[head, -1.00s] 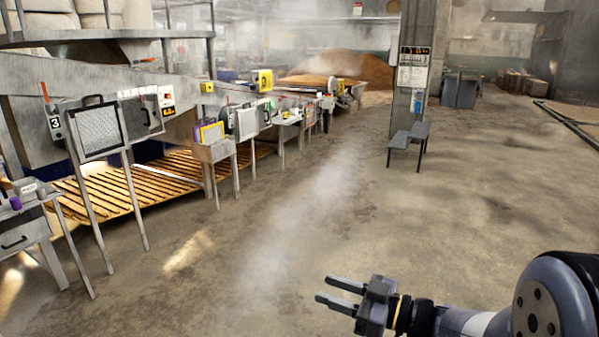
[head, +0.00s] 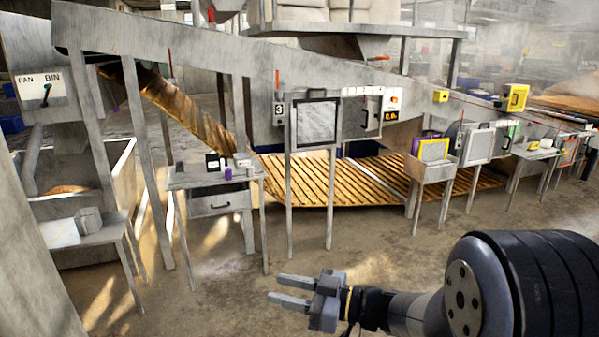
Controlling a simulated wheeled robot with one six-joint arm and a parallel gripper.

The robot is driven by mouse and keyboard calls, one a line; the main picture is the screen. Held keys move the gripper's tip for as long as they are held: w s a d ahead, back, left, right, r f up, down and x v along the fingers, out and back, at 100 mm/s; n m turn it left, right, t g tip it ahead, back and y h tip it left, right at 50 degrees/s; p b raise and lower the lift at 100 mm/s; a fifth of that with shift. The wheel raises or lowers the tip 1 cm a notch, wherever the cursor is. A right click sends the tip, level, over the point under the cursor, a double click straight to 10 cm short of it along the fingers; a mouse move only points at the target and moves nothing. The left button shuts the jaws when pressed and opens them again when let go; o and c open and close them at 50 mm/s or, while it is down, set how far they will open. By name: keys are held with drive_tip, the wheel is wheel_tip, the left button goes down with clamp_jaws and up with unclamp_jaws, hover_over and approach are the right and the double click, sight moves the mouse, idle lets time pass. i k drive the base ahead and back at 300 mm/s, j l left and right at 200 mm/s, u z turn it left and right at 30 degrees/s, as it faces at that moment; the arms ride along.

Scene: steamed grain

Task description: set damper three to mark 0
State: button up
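A small plate marked 3 (head: 279,114) is fixed on the grey sloping chute, left of a framed mesh panel (head: 315,123). A thin lever with a red tip (head: 277,77) stands up just above the plate and looks close to upright. The scale marks of this damper are too small to read. My gripper (head: 275,287) is at the bottom middle of the head view, low and well in front of the panels. Its two fingers are apart with nothing between them. It touches nothing.
A side table (head: 195,181) with small containers and a drawer stands left of the mesh panel. A PAN/BIN switch plate (head: 40,88) is at far left. A yellow-framed box stand (head: 433,165) is to the right. Open concrete floor (head: 225,285) lies before the panels.

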sight(354, 114)
drive_tip(key=i+j+u, duration=0.1)
drive_tip(key=i, duration=0.75)
drive_tip(key=i+j+u, duration=0.1)
drive_tip(key=i, duration=0.7)
drive_tip(key=i+z, duration=0.35)
drive_tip(key=i+j+z, duration=0.1)
drive_tip(key=i+z, duration=0.3)
drive_tip(key=i+j+z, duration=0.35)
drive_tip(key=i, duration=0.15)
drive_tip(key=i+j+z, duration=0.7)
drive_tip(key=j, duration=0.2)
drive_tip(key=i+j+z, duration=0.4)
drive_tip(key=j, duration=0.25)
drive_tip(key=i+j+z, duration=0.2)
drive_tip(key=j, duration=0.15)
drive_tip(key=k, duration=0.05)
